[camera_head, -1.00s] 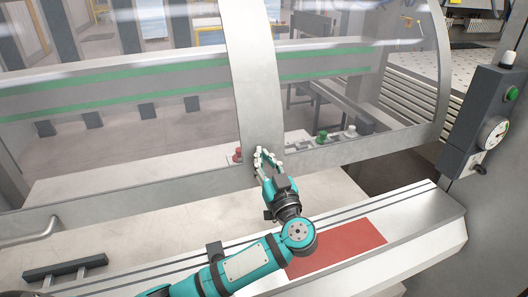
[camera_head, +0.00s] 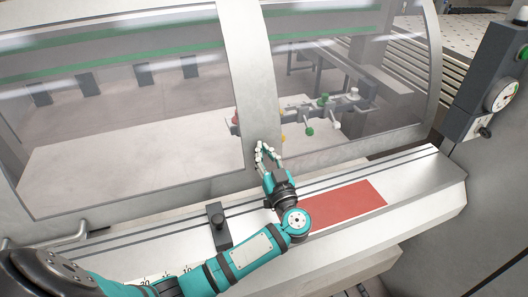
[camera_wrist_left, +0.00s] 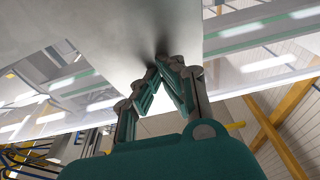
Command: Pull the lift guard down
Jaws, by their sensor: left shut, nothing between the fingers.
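The lift guard (camera_head: 248,75) is a wide metal frame with clear panels and a broad upright in its middle. Its lower edge runs close behind the front bench rail. A bar handle (camera_head: 48,243) shows at its lower left. My left gripper (camera_head: 262,147) is at the lower end of the middle upright, with its fingers shut and empty. In the left wrist view the fingertips (camera_wrist_left: 168,62) meet at a pale flat surface of the guard; I cannot tell whether they touch it. My right gripper is not in view.
A red mat (camera_head: 346,204) lies on the white front bench (camera_head: 415,185). A dark block (camera_head: 218,228) stands on the bench left of my gripper. A control box with a gauge (camera_head: 499,92) is on the right. Green and white knobs (camera_head: 323,100) show behind the panel.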

